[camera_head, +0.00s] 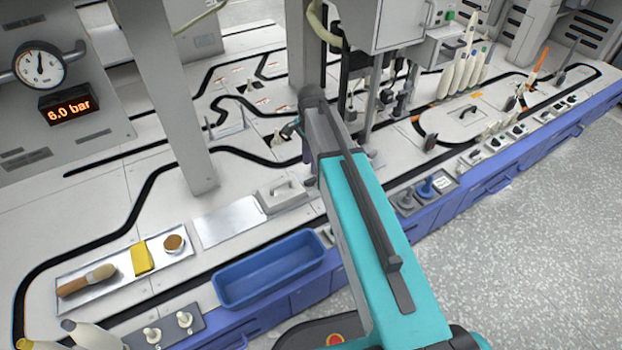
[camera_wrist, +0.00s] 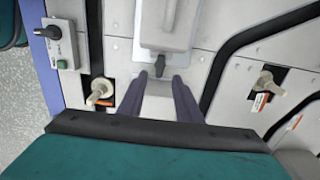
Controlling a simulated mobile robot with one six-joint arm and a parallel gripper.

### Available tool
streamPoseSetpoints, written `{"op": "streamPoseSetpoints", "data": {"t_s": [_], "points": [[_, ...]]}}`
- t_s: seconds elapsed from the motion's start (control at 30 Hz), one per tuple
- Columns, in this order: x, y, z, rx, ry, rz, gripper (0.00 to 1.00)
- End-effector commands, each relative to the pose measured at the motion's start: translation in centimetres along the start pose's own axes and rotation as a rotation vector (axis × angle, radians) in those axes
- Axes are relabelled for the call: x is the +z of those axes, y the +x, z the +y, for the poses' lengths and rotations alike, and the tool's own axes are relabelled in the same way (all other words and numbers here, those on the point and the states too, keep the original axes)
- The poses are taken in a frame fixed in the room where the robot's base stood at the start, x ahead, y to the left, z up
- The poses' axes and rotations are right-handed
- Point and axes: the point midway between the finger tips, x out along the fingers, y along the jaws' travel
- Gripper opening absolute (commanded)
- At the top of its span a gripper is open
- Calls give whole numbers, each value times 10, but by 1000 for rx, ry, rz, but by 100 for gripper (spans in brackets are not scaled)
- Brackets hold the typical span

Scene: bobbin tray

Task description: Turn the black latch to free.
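A small black piece that looks like the latch (camera_wrist: 140,56) sits at the near edge of a light grey lid (camera_wrist: 158,38) in the wrist view. Its turned position is too small to read. In the head view my arm hides much of the gripper (camera_head: 306,148), and I cannot make out the latch.
A small grey box with a black knob (camera_wrist: 53,32) and green button is at the left in the wrist view. Two beige-handled levers (camera_wrist: 101,91) (camera_wrist: 266,82) flank the fingers. A blue bin (camera_head: 270,270) and a grey post (camera_head: 180,100) stand near my arm.

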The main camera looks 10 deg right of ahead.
Motion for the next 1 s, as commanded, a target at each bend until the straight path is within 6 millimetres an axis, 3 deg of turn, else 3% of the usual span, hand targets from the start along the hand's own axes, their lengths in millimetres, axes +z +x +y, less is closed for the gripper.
{"op": "streamPoseSetpoints", "data": {"t_s": [0.2,0.43,0.93,1.0], "points": [[0,35,0,1,0,0,31],[0,61,0,0,0,0,31],[0,70,0,0,0,0,31],[0,70,0,0,0,0,19]]}}
